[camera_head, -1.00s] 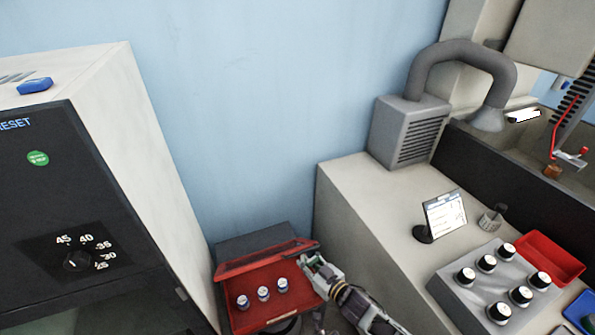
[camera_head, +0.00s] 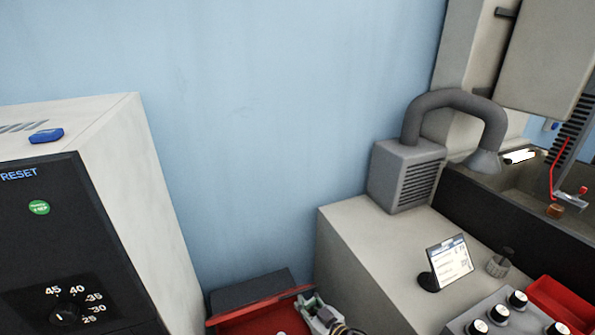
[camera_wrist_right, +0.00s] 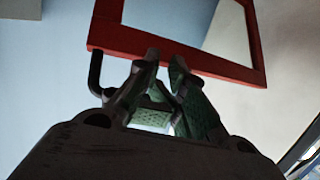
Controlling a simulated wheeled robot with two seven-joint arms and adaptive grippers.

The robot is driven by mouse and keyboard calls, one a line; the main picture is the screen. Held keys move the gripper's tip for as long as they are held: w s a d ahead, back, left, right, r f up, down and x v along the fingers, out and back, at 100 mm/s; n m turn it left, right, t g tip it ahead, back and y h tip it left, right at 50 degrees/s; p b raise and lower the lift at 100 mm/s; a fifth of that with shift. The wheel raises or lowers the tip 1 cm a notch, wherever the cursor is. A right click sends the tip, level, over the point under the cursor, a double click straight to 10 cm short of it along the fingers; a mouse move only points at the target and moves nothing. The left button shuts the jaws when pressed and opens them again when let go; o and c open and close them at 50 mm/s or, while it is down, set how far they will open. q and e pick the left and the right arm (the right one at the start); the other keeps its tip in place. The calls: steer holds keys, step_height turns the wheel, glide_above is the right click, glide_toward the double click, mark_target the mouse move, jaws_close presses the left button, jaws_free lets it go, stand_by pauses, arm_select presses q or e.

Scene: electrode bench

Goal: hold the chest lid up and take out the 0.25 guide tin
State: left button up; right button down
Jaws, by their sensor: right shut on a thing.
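The red chest (camera_head: 240,326) is at the bottom edge of the head view, mostly cut off. Its red-framed lid is raised, and the lid's rim (camera_head: 262,303) shows as a slanting bar. My right gripper (camera_head: 312,302) is at the right end of this rim, shut on it. In the right wrist view, the gripper's fingertips (camera_wrist_right: 164,58) meet the lid's red frame (camera_wrist_right: 125,42), beside a dark bent handle (camera_wrist_right: 96,75). Only a pale sliver of a tin shows in the chest; no label can be read. My left gripper is out of view.
A black-fronted cabinet (camera_head: 75,225) stands left of the chest. The blue wall is behind.

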mark_target(299, 291)
steer(key=shift+w+a+r, duration=0.35)
steer(key=shift+w+r, duration=0.25)
steer(key=shift+w, duration=0.1)
steer(key=shift+w+a+r, duration=0.3)
steer(key=shift+w+r, duration=0.3)
steer(key=shift+w, duration=0.05)
